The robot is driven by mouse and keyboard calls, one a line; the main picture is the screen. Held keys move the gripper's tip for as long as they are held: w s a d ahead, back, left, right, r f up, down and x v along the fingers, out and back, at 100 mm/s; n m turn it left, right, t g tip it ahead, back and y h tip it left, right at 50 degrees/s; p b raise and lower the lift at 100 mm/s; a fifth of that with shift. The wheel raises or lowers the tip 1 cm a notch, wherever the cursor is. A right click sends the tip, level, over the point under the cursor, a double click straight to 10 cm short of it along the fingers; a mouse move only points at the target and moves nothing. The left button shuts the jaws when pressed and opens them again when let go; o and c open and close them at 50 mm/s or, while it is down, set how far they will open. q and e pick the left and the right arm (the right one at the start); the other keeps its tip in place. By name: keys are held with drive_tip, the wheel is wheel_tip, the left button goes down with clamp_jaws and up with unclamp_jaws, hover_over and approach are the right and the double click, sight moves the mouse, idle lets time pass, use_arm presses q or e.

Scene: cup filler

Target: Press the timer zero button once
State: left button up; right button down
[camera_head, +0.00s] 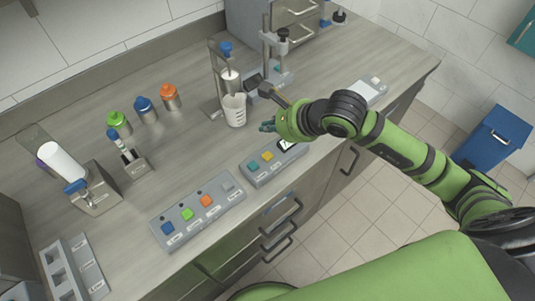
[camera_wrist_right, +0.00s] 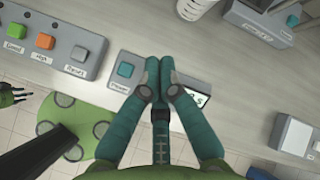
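The timer box (camera_head: 262,173) is a grey unit near the counter's front edge, with a teal button (camera_head: 253,166), a yellow button (camera_head: 267,156) and a small display (camera_head: 287,144). I cannot read its button labels clearly. In the right wrist view the teal button (camera_wrist_right: 125,70) is uncovered left of my fingers. The yellow button is hidden there, and the display (camera_wrist_right: 198,98) is partly covered. My right gripper (camera_wrist_right: 159,62) has its teal fingertips together, with nothing seen between them, over the box. In the head view my right gripper (camera_head: 268,126) is just beyond the display. I cannot tell whether it touches the box.
A grey panel (camera_head: 197,215) with several coloured buttons lies left of the timer box. A white cup (camera_head: 235,110) stands behind it under a dispenser stand. A flat device (camera_head: 369,90) with a pale plate lies to the right. Several capped bottles (camera_head: 145,108) stand at the back left.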

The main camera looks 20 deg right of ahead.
sight(269, 157)
idle(0.4)
wheel_tip(269, 157, down, 8)
drive_tip(key=b, duration=0.4)
drive_tip(key=shift+b, duration=0.4)
drive_tip(key=shift+f+b, duration=0.4)
drive_tip(key=shift+b, duration=0.1)
idle(0.6)
drive_tip(key=shift+f+b, duration=0.4)
drive_tip(key=shift+b, duration=0.25)
drive_tip(key=shift+f+b, duration=0.5)
drive_tip(key=shift+b, duration=0.1)
idle(0.5)
drive_tip(key=shift+r, duration=0.1)
idle(0.3)
drive_tip(key=shift+r+p, duration=0.4)
drive_tip(key=shift+r, duration=0.35)
drive_tip(key=shift+r, duration=0.1)
